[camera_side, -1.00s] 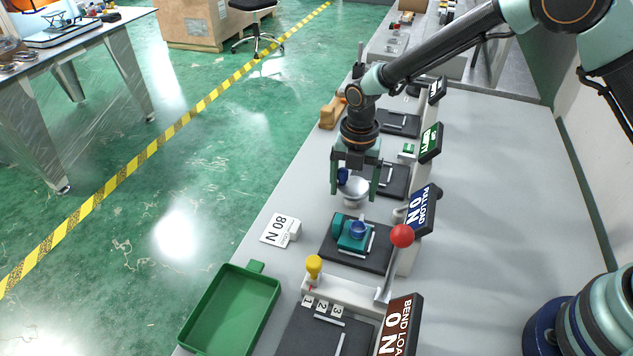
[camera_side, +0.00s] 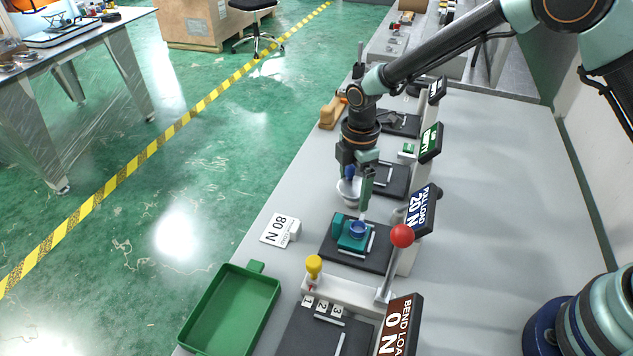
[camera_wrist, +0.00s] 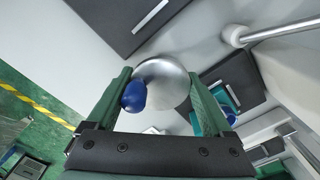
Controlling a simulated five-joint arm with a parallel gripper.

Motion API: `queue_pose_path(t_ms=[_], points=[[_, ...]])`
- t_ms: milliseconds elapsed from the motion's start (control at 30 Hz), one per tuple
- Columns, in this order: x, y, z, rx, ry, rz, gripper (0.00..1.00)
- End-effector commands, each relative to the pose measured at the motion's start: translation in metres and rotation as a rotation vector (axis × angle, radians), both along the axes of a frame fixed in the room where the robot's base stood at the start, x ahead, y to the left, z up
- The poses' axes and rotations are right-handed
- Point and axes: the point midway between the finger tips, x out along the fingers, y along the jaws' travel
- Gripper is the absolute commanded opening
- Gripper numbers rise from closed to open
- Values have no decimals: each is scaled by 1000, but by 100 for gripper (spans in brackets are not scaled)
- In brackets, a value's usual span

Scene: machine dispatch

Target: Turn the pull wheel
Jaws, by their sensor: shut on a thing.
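The pull wheel (camera_side: 347,192) is a silver dome-like wheel with a blue knob (camera_side: 350,172), on the bench beside the rail. My gripper (camera_side: 358,192) points down over it, with its green fingers on the wheel's two sides. In the wrist view, the wheel (camera_wrist: 164,82) lies between the fingers and the blue knob (camera_wrist: 132,96) is by the left finger. My gripper is shut on the wheel. In the side view one finger hides part of the wheel. The pull load display (camera_side: 422,210) reads 20 N.
A dark plate with a teal clamp (camera_side: 350,234) stands just in front of the wheel. An "80 N" card (camera_side: 278,231) lies to the left. A red-knobbed lever (camera_side: 402,236), a yellow knob (camera_side: 314,265) and a green tray (camera_side: 262,325) are nearer the camera.

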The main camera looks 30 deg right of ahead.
Motion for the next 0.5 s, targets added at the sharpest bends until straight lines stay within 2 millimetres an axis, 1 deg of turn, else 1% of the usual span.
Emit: queue_pose_path(t_ms=[500], points=[[-3,0,0,-3,7,-488,30]])
